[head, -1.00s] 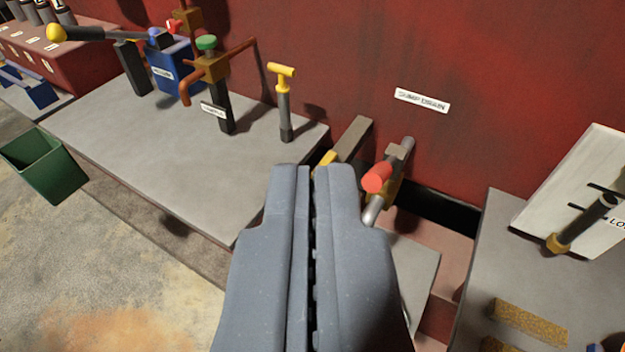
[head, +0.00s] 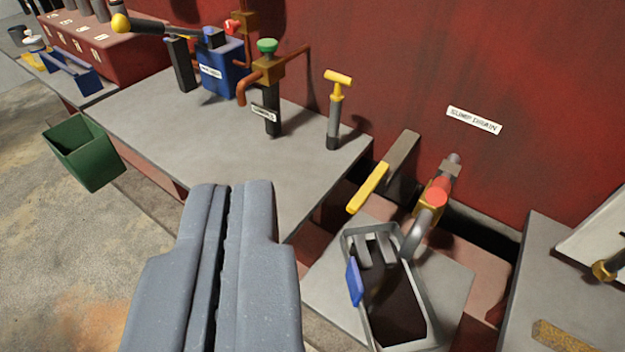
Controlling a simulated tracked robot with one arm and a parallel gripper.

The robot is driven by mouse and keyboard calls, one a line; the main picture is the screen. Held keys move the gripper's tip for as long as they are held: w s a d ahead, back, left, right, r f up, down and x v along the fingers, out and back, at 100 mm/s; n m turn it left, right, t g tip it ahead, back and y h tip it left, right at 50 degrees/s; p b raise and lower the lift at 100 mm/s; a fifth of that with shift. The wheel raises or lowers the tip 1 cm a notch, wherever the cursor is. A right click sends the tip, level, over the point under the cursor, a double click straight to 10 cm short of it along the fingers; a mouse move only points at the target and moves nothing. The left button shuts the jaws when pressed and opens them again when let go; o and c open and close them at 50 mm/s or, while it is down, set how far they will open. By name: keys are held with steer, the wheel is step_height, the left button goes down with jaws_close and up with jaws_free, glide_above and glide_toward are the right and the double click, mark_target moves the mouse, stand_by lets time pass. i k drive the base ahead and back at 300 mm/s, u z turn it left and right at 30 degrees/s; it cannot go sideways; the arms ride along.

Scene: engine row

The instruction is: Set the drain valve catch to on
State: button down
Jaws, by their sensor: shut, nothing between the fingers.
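The drain valve (head: 437,196) sits low on the red wall under a "SUMP DRAIN" label (head: 474,121). It has a red end, brass-coloured parts and a grey curved spout. To its left a yellow lever (head: 368,187) slopes down from a grey bar (head: 403,158). I cannot tell which part is the catch, nor its setting. My gripper (head: 232,187) is shut and empty, left of the yellow lever and apart from it in the picture.
A grey open pan (head: 424,290) with a blue tab (head: 354,282) and dark inside stands below the spout. A yellow T-handle post (head: 334,110) and a green-topped valve (head: 267,70) stand on the grey bench (head: 180,120). A green bin (head: 85,150) is at left.

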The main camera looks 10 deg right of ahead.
mark_target(380, 173)
steer(key=u, duration=0.75)
steer(key=k, duration=1.9)
steer(key=z, duration=0.75)
steer(key=i, duration=1.05)
steer(key=u, duration=0.1)
